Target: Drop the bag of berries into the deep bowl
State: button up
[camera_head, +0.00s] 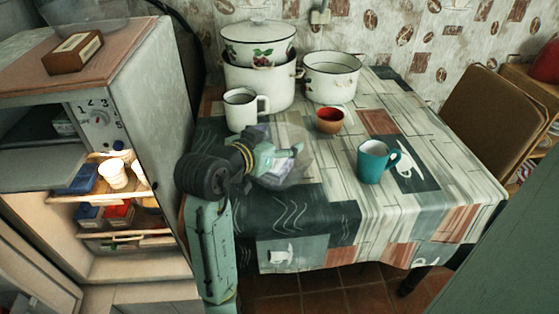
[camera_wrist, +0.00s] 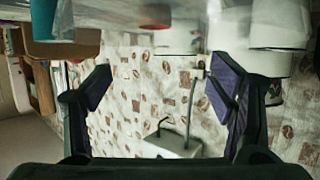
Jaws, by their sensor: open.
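My gripper (camera_head: 284,156) is over the left part of the table, pointing right. In the wrist view my gripper (camera_wrist: 160,85) has its fingers wide apart, with nothing between them. A clear, round, glass-like shape (camera_head: 303,164) overlaps the gripper in the head view; it may be the deep bowl, but its outline is faint. I cannot make out a bag of berries for certain. Pale purple patches by the gripper look like finger pads. A red item (camera_head: 118,212) lies on a fridge shelf, too small to identify.
On the table stand a white mug (camera_head: 241,110), a lidded pot on a white pot (camera_head: 258,87), another white pot (camera_head: 331,78), a small brown bowl (camera_head: 330,122) and a teal mug (camera_head: 373,163). The open fridge (camera_head: 160,110) is left. The table's front right is clear.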

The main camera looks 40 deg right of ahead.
jog(key=v, duration=1.1)
